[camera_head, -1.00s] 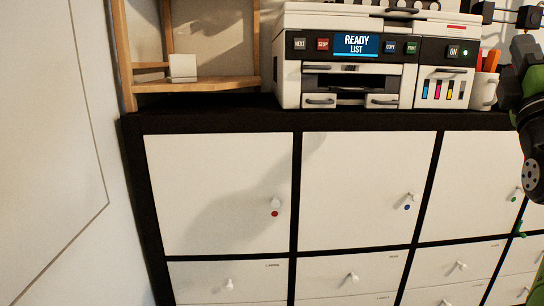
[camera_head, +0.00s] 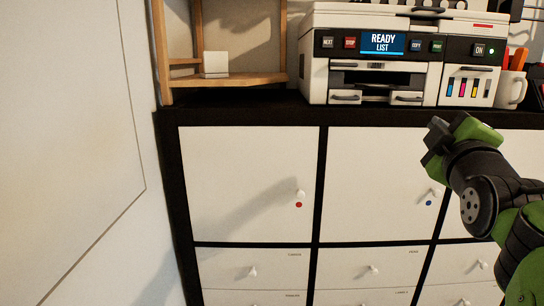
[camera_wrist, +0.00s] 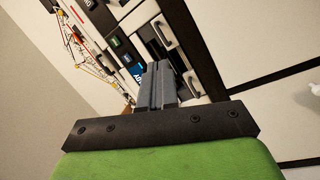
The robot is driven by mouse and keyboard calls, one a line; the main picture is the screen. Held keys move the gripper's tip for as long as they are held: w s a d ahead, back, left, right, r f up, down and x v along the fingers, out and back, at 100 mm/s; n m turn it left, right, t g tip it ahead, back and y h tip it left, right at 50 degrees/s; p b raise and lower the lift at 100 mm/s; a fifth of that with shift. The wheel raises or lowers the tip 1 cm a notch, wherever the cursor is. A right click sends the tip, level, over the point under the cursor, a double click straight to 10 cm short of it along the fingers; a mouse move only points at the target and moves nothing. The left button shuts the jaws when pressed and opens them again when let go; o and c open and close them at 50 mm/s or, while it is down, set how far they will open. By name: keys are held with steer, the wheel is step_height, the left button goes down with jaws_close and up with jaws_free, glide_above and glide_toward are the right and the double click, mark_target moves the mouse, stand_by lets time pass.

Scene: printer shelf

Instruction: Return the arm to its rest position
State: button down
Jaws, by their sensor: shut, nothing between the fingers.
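My gripper (camera_head: 434,138) is at the right in the head view, at the end of my green and black arm, in front of the cabinet and below the printer's right side. In the wrist view its two grey fingers (camera_wrist: 157,85) lie together with nothing between them. The gripper looks apart from the cabinet and the printer, though the exact gap cannot be told.
A printer (camera_head: 385,55) with a lit "READY LIST" screen stands on the dark-framed cabinet (camera_head: 250,117). A wooden shelf (camera_head: 230,80) with a small white box (camera_head: 215,64) is left of it, a mug (camera_head: 511,88) right. A white wall (camera_head: 70,150) borders the left.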

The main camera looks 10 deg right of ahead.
steer(key=a+f+m+g+y, duration=0.2)
steer(key=a+f+y, duration=0.2)
steer(key=a+f, duration=0.5)
steer(key=s+a+f+m+g+y, duration=0.2)
steer(key=s+a+f+m+g, duration=0.1)
steer(key=s+a+f+g, duration=0.2)
steer(key=s+a+f+m+g+y, duration=0.2)
steer(key=s+a+f+g, duration=0.3)
steer(key=s+f, duration=0.8)
steer(key=a+f, duration=0.3)
steer(key=f, duration=0.2)
steer(key=shift+a+f+m+y, duration=0.2)
steer(key=shift+a+m+y, duration=0.1)
steer(key=shift+a+m, duration=0.1)
